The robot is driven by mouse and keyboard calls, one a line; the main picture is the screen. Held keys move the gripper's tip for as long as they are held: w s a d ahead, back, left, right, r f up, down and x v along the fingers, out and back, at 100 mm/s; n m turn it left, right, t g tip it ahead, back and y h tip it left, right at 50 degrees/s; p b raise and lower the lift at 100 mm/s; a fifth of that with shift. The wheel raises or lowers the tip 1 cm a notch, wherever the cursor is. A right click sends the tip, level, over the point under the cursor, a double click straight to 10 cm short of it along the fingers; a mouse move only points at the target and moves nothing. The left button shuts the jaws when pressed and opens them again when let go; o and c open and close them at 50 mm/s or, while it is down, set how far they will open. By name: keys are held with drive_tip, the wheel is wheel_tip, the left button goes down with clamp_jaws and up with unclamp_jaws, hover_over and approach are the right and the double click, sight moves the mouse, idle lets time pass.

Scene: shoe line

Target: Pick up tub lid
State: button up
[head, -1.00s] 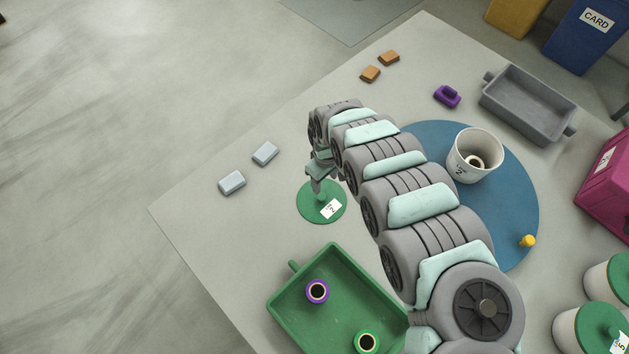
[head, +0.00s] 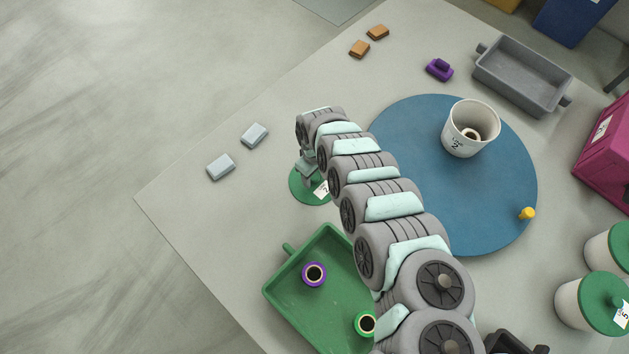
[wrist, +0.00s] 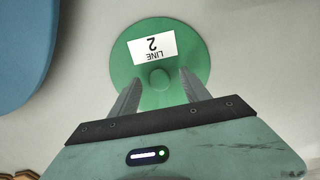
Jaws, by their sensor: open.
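The tub lid (wrist: 190,38) is a green disc with a round knob (wrist: 159,78) and a white label reading "LINE 2" (wrist: 152,47). It lies flat on the table. In the head view the lid (head: 301,192) is partly hidden by my arm. My gripper (wrist: 158,82) is open over the lid, one finger on each side of the knob in the wrist view. I cannot tell how high the fingertips are. In the head view my gripper (head: 307,180) is mostly covered by the arm. An open white tub (head: 470,130), also labelled 2, stands on the blue round mat (head: 405,125).
A green tray (head: 290,290) with two spools stands in front of the lid. Two pale blocks (head: 238,152) lie to the left. A grey tray (head: 522,78), a purple block (head: 439,69) and orange blocks (head: 368,42) are farther back. White tubs with green lids (head: 603,300) stand right.

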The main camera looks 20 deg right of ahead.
clamp_jaws()
idle(0.7)
